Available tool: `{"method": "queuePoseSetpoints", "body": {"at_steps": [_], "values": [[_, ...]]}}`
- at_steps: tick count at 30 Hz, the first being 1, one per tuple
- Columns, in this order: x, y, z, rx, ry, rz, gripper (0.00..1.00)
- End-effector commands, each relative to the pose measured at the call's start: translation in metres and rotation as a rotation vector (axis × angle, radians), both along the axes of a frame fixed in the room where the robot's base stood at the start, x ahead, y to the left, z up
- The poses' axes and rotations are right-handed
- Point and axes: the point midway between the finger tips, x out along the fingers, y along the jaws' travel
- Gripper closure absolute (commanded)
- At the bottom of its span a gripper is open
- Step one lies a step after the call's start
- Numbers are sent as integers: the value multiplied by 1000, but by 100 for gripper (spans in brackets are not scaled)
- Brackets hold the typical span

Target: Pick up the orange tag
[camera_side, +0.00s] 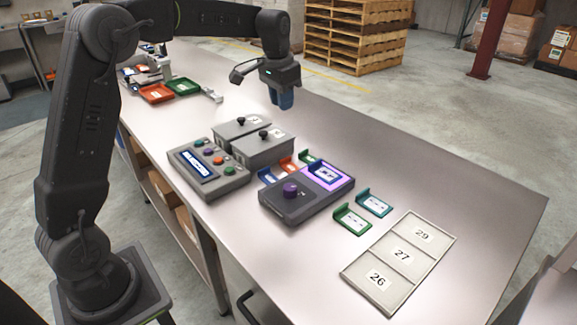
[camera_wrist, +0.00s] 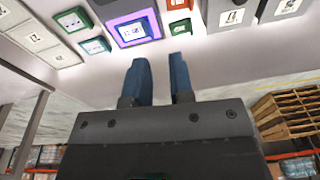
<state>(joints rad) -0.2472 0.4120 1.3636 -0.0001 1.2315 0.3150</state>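The orange tag (camera_side: 289,164) stands on the table between a blue tag (camera_side: 267,175) and a green tag (camera_side: 307,157), behind the purple-lit weigher. The weigher partly hides it in the side view. In the wrist view the orange tag (camera_wrist: 178,4) shows at the top edge, cut off by the frame, above the green tag (camera_wrist: 180,27). My gripper (camera_side: 286,104) hangs above the table, behind and well clear of the tag, with its blue fingers pointing down. In the wrist view its fingers (camera_wrist: 159,60) are apart with nothing between them.
Two grey lidded boxes (camera_side: 262,149) and a button panel (camera_side: 205,182) stand left. Green (camera_side: 352,219) and teal (camera_side: 375,205) tags and a numbered tray (camera_side: 412,278) lie right.

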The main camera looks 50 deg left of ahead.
Motion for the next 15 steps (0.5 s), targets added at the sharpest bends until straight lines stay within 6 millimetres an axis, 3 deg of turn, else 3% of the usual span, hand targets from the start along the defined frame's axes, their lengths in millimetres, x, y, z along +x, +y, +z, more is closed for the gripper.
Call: {"method": "queuePoseSetpoints", "body": {"at_steps": [1, 6, 10, 15], "values": [[17, 14, -18, -5, 28, -1, 79], [51, 49, -62, -19, 91, -15, 79], [63, 65, -86, -27, 119, -22, 79], [68, 72, -102, -32, 133, -26, 79]]}}
